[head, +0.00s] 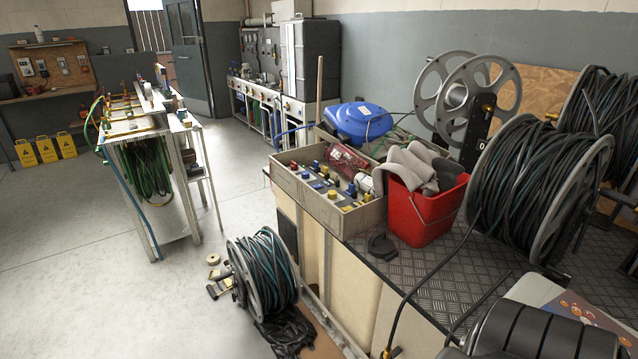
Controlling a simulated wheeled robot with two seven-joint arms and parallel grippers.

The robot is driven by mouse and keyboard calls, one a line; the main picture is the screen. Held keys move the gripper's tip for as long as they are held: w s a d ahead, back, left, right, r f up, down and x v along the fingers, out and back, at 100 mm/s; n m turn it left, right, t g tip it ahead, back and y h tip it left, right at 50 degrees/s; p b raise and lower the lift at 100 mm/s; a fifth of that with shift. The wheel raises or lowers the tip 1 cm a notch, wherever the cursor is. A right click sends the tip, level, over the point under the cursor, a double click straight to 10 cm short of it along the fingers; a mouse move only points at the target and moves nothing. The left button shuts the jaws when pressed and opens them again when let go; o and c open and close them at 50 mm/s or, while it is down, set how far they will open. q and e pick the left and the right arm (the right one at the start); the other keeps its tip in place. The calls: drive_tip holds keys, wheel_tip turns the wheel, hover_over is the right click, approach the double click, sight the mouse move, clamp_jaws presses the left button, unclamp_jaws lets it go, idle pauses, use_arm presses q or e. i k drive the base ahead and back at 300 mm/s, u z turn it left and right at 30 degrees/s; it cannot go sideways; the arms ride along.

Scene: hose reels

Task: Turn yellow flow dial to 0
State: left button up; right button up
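I cannot clearly make out a yellow flow dial. Small yellow, blue and red fittings or knobs lie in the beige crate (345,220) on the workbench, too small to tell apart. A small yellow fitting (387,352) is on a dark hose at the bottom edge. The grey empty reel (497,92) at the back of the bench has a black stand (478,132) with a white mark like a 0. A panel (570,308) with orange and red spots lies at the lower right, partly hidden by a dark ribbed object.
A red bucket (418,217) with grey cloths and a blue lidded thing (358,122) stand by the crate. Large hose reels (530,190) crowd the right. A smaller reel (263,275) stands on the floor. The floor at left is mostly clear, beside a hose rack (150,170).

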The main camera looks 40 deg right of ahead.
sight(332, 194)
drive_tip(key=u, duration=0.05)
drive_tip(key=i, duration=1.7)
drive_tip(key=z, duration=3.25)
